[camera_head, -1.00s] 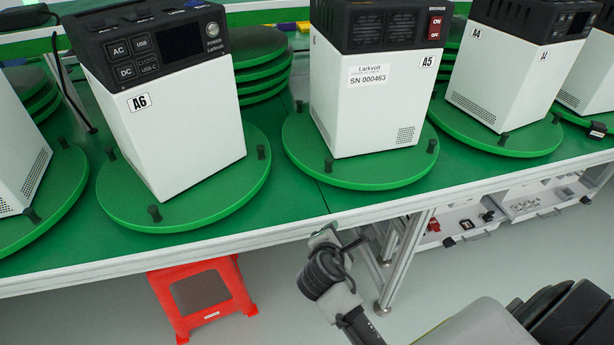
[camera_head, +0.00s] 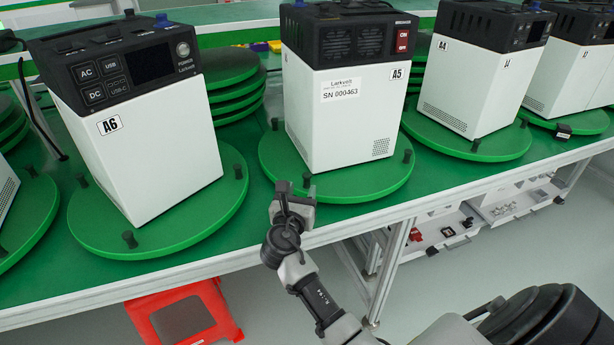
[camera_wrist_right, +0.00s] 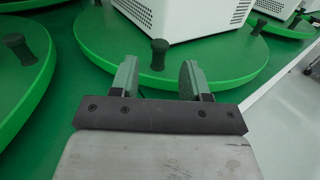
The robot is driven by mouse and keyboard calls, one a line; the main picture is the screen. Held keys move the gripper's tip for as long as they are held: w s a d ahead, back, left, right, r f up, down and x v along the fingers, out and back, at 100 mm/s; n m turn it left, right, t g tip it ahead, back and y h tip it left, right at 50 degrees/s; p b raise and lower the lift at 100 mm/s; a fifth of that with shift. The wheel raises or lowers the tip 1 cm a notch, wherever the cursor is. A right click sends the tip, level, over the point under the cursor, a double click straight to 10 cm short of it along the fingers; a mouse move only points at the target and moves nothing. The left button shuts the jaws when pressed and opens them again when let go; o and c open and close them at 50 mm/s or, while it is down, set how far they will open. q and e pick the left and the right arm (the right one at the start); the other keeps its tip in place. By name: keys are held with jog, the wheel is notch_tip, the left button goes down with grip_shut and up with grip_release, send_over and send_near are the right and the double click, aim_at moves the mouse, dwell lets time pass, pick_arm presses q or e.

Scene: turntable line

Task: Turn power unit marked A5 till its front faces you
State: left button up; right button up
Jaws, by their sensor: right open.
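The power unit marked A5 (camera_head: 343,110) stands upright on a round green turntable (camera_head: 395,183). The side toward me has a red ON/OFF switch, a serial sticker and vents; no screen shows on it. Black pegs stand at the turntable's rim, one (camera_head: 307,180) at the near left. My right gripper (camera_head: 293,188) is at the near-left edge of this turntable. In the right wrist view the gripper (camera_wrist_right: 157,78) is open and empty, its fingers pointing toward the rim, with the near peg (camera_wrist_right: 160,53) just beyond and between them. My left gripper is not in view.
Power unit A6 (camera_head: 148,140) stands on its own turntable (camera_head: 90,225) to the left, its screen side toward me. Unit A4 (camera_head: 465,90) stands to the right. Stacked green discs (camera_head: 235,95) lie behind. A red stool (camera_head: 185,318) is under the table.

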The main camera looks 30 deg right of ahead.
aim_at(306, 179)
jog(key=x, duration=0.6)
jog(key=shift+w+d, duration=0.2)
jog(key=shift+d, duration=0.05)
grip_shut()
